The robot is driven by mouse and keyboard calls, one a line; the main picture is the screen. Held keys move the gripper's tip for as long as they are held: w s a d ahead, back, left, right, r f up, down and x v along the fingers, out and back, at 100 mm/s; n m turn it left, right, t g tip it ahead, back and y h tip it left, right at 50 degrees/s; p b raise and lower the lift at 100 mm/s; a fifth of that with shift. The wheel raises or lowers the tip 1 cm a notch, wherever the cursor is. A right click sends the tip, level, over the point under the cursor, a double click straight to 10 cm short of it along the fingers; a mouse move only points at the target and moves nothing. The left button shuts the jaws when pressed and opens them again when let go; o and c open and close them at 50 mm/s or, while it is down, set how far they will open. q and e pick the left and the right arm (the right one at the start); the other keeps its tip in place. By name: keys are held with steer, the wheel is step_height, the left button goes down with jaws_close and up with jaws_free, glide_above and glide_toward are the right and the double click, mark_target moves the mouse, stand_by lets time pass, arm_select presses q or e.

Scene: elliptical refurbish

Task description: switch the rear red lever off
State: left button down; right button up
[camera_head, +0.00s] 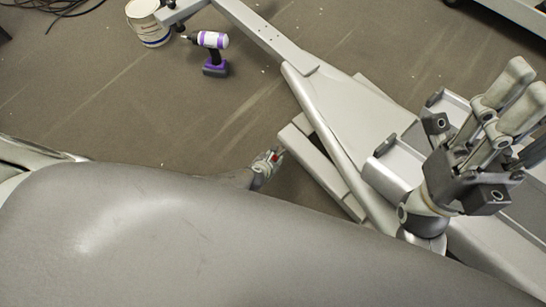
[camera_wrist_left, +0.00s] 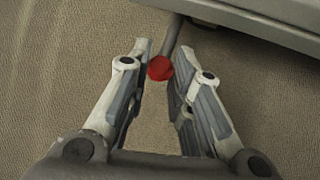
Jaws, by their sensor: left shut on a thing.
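The red-tipped lever shows in the left wrist view as a red knob (camera_wrist_left: 160,68) on a grey rod, between the two fingers of my left gripper (camera_wrist_left: 158,78). The gripper is shut on it; the right finger lies against the knob's side. In the head view my left gripper (camera_head: 272,157) is small and far off, with a bit of red at its fingers. Most of the lever is hidden there, and which lever it is cannot be told. My right gripper (camera_head: 525,85) is large at the right, its fingers apart and empty.
A large smooth grey cover (camera_head: 150,230) fills the lower head view and hides much of my left arm. A grey metal frame (camera_head: 335,105) crosses the right side. A purple drill (camera_head: 214,52) and a white bucket (camera_head: 148,22) stand on open brown floor.

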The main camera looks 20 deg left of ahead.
arm_select(q)
steer(key=shift+w, duration=0.15)
steer(key=c, duration=1.3)
jaws_free()
steer(key=shift+o, duration=0.2)
steer(key=v, duration=1.2)
steer(key=shift+r, duration=0.1)
